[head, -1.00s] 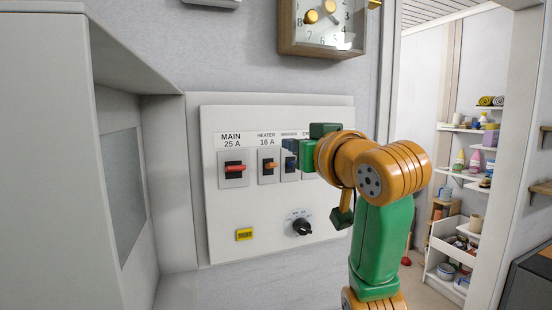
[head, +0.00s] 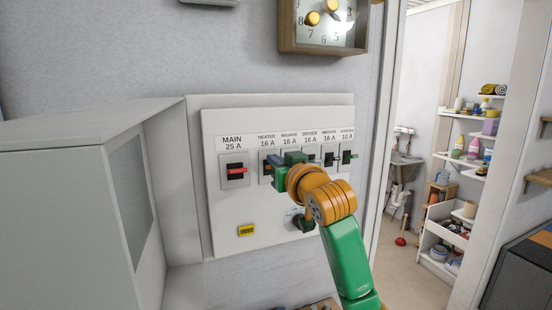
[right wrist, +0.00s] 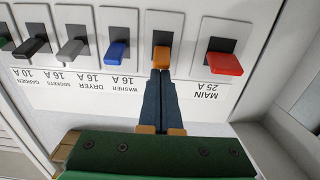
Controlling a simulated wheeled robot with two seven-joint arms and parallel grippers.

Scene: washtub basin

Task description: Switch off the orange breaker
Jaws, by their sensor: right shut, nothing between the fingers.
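The white breaker panel (head: 222,205) is on the wall, with a row of labelled switches. In the right wrist view it appears upside down. The orange breaker lever (right wrist: 161,58) sits there between the red MAIN lever (right wrist: 225,64) and the blue WASHER lever (right wrist: 117,53). My right gripper (right wrist: 160,76) is shut and empty, its dark fingertips right at the label-side edge of the orange lever; whether they touch it is unclear. In the head view, my right gripper (head: 275,174) is at the HEADER-row HEATER switch and covers most of it. My left gripper is out of view.
A grey box-like cover (head: 65,210) stands out at the left of the panel. A clock (head: 322,22) hangs above. A doorway with shelves (head: 470,150) is at the right.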

